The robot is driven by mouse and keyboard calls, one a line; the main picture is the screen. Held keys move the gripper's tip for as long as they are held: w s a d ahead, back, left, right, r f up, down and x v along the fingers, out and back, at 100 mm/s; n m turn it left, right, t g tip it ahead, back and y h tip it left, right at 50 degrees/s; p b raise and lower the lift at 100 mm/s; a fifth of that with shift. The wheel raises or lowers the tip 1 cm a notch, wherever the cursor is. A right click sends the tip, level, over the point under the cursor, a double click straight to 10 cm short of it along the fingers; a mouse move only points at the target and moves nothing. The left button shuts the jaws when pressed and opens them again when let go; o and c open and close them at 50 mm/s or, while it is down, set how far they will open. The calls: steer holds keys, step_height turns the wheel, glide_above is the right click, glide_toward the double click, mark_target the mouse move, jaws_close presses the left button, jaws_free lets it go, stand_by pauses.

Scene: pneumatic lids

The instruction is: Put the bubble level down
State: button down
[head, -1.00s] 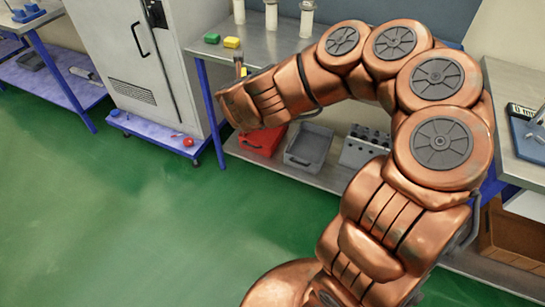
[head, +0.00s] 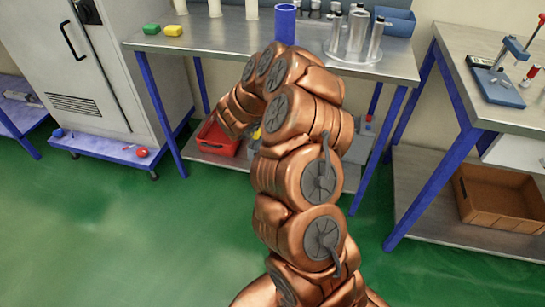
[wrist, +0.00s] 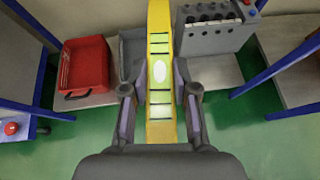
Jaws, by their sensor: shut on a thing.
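The bubble level (wrist: 160,72) is a long yellow bar with a pale oval and dark green marks on its face. My gripper (wrist: 160,95) is shut on it in the wrist view, a dark finger on each side. The bar runs upward out of the top of that view. In the head view my copper arm hides the gripper. Only a small yellow patch (head: 256,133) shows beside the arm, likely the level.
A brown crate (head: 500,195) sits lower right. Green floor is clear.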

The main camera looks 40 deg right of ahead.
steer(key=s+d+f+m+g+h+b, duration=0.1)
steer(key=s+d+f+m+g+b, duration=0.15)
steer(key=d+f+b, duration=0.75)
steer(key=s+d+f+m+g+h+b, duration=0.1)
steer(key=d+f+m+g+b, duration=0.25)
steer(key=d+f, duration=0.75)
steer(key=f+b, duration=0.3)
steer(key=f, duration=0.4)
steer(key=d+f+m+g+b, duration=0.1)
steer(key=f+b, duration=0.2)
steer(key=f, duration=0.5)
steer(key=s+d+f+g+b, duration=0.1)
steer(key=f+b, duration=0.2)
steer(key=f, duration=0.4)
steer(key=shift+f+m, duration=0.2)
steer(key=shift+m, duration=0.2)
steer(key=s+d+b, duration=0.1)
steer(key=d, duration=0.4)
steer(key=s+d+f+b, duration=0.1)
steer(key=s+d+b, duration=0.1)
steer(key=d, duration=0.3)
steer(key=s+d+b, duration=0.2)
steer(key=d, duration=0.3)
steer(key=shift+d+f, duration=0.15)
steer(key=shift+f, duration=0.05)
step_height(320, 180, down, 4)
steer(key=shift+r+b, duration=0.15)
steer(key=shift+b, duration=1.05)
steer(key=shift+r, duration=0.1)
